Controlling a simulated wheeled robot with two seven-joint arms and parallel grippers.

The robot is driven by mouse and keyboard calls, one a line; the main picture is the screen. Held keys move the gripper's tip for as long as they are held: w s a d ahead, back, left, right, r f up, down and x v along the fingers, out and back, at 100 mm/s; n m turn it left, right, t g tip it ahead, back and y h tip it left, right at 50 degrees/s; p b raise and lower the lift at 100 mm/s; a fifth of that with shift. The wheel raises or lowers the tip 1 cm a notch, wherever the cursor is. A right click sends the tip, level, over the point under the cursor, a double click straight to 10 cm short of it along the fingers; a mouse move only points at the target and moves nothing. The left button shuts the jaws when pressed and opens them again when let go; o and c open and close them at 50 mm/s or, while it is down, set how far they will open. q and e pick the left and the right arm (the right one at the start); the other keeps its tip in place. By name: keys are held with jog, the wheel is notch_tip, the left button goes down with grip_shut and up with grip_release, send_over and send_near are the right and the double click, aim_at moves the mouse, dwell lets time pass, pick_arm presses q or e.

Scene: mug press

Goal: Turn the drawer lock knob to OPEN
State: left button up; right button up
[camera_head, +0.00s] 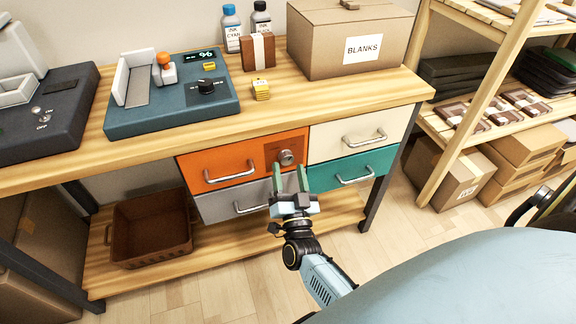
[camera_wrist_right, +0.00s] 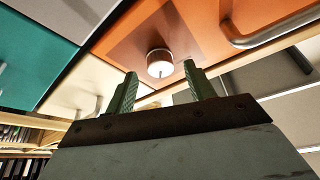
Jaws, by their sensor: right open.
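The drawer lock knob (camera_head: 287,157) is a small round metal knob on a darker patch at the right end of the orange drawer (camera_head: 222,157). In the right wrist view the knob (camera_wrist_right: 160,64) shows ahead of the fingertips, apart from them. My right gripper (camera_head: 289,180) is open and empty, just below and in front of the knob. Its two green fingers also show in the right wrist view (camera_wrist_right: 160,88), spread apart. I cannot read any lock marking. My left gripper is not in view.
Drawer handles stick out near the knob: the orange drawer's handle (camera_head: 230,174), the grey drawer's (camera_head: 250,209) and the teal drawer's (camera_head: 355,177). The workbench (camera_head: 270,118) overhangs above. A brown bin (camera_head: 150,228) stands on the lower shelf. The space before the knob is clear.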

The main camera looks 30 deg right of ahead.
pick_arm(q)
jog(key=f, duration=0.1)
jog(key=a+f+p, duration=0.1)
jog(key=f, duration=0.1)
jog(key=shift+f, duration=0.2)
pick_arm(e)
jog(key=v, duration=1.1)
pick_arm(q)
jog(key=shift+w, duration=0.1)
pick_arm(e)
jog(key=shift+s+f, duration=0.1)
